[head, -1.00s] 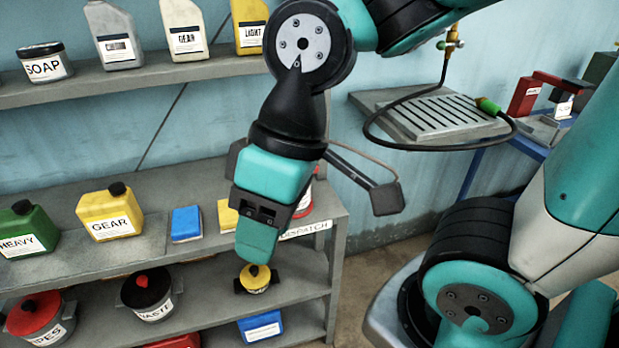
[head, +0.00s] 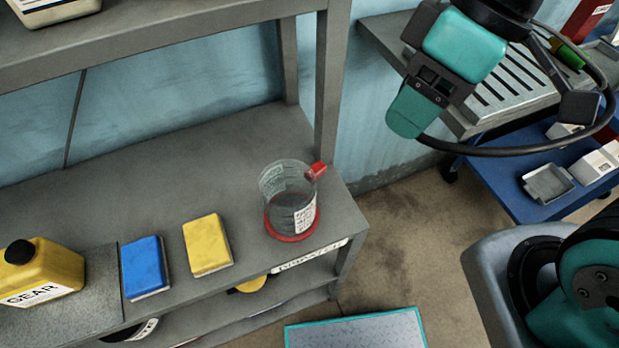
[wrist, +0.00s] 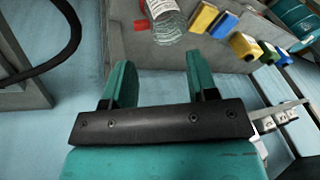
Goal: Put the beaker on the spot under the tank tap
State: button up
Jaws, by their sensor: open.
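The clear beaker (head: 284,188) has a red base ring, a red handle and a white label. It stands upright on the grey shelf near its right front corner. My gripper (head: 412,112) is up and to the right of it in the head view, apart from it. In the wrist view the beaker (wrist: 168,25) shows beyond the fingers. The two teal fingers of my gripper (wrist: 160,82) are apart with nothing between them. A slatted grey tray (head: 462,118) lies partly behind my gripper. The tank tap is out of view now.
A yellow block (head: 207,245) and a blue block (head: 145,267) lie left of the beaker. A yellow GEAR can (head: 42,272) stands further left. A shelf post (head: 330,90) rises behind the beaker. A black hose (head: 520,150) loops beside my gripper. A blue cart (head: 505,190) stands at right.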

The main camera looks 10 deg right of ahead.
jog(key=w+a+f+n+h, duration=0.1)
jog(key=w+a+f+n, duration=0.1)
jog(key=w+a+n, duration=0.3)
jog(key=n+h, duration=0.3)
jog(key=n, duration=0.8)
send_near(313, 170)
notch_tip(313, 170, down, 10)
jog(key=shift+s+d+f+p, duration=0.15)
jog(key=shift+p, duration=0.5)
grip_shut()
